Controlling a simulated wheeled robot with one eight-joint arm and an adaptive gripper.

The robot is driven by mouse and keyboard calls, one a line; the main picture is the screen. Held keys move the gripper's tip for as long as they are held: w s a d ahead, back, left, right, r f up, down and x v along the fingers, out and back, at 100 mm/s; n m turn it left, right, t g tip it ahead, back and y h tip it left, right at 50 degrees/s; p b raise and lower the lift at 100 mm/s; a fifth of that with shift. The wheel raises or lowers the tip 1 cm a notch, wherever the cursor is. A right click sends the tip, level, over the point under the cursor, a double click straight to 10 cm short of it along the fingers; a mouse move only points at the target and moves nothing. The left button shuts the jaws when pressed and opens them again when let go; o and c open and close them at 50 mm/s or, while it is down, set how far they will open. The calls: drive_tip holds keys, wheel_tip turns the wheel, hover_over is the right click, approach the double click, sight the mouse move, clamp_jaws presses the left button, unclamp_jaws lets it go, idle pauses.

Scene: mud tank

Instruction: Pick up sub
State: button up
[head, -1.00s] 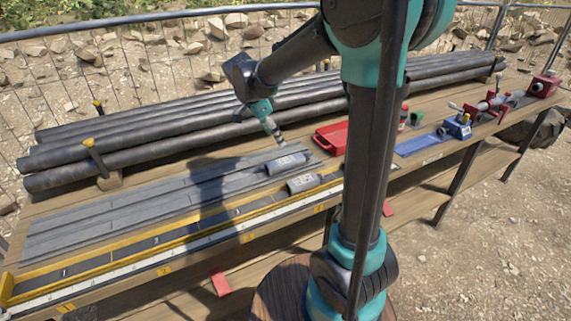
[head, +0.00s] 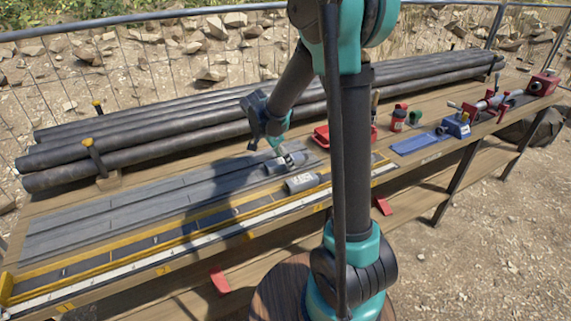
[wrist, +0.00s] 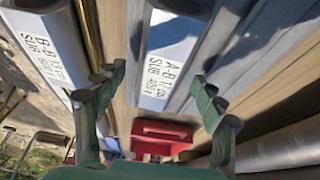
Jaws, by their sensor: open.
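Two short grey cylindrical subs lie side by side on the bench. The far sub (head: 276,167) is partly covered by my gripper (head: 286,154) in the head view; the near sub (head: 302,183) lies closer to the yellow-edged rack. In the wrist view, the sub labelled A (wrist: 165,58) lies between the two green fingers of my gripper (wrist: 159,78), and the sub labelled B (wrist: 42,42) lies to the left, outside them. My gripper is open and right over the A sub. Whether a finger touches it I cannot tell.
A red tray (head: 321,137), also in the wrist view (wrist: 160,140), sits just beyond the subs, partly behind my arm. Long dark pipes (head: 180,125) lie along the back.

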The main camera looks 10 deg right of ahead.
drive_tip(key=c, duration=1.6)
drive_tip(key=shift+r, duration=0.1)
